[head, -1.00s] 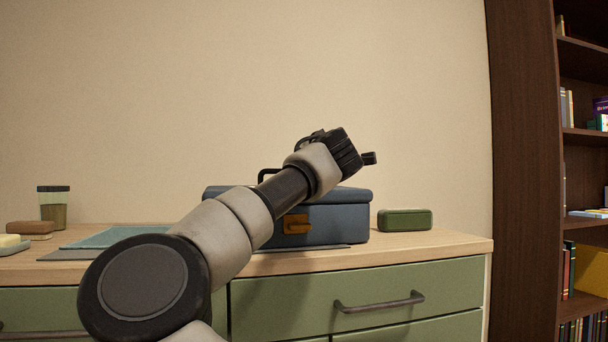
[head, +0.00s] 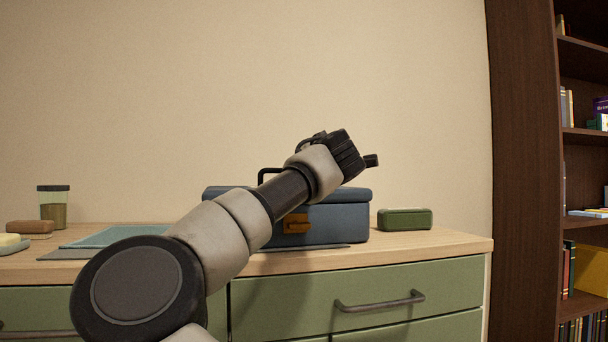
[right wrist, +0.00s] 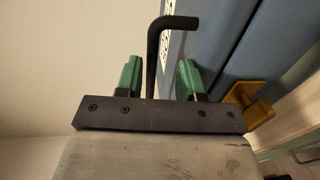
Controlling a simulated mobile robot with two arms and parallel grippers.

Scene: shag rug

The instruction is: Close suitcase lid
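The blue suitcase (head: 340,218) stands on the counter with an orange-brown latch (head: 297,224) on its front. Its lid (head: 352,195) looks down on the body; whether it is fully shut I cannot tell. A black handle (head: 270,172) stands up above it, partly hidden by my arm. In the right wrist view, my right gripper (right wrist: 158,78) is open, its green fingers apart. The handle (right wrist: 154,55) shows between them, apparently not gripped. The suitcase (right wrist: 222,40) and latch (right wrist: 246,97) show at right there. In the head view one arm crosses the suitcase; no fingers show clearly.
A green case (head: 404,219) stands right of the suitcase. A teal folder (head: 115,236), brown block (head: 30,227), pale sponge (head: 8,241) and jar (head: 54,210) are at left. Green drawers (head: 360,290) are below, and a bookcase (head: 525,170) stands at right.

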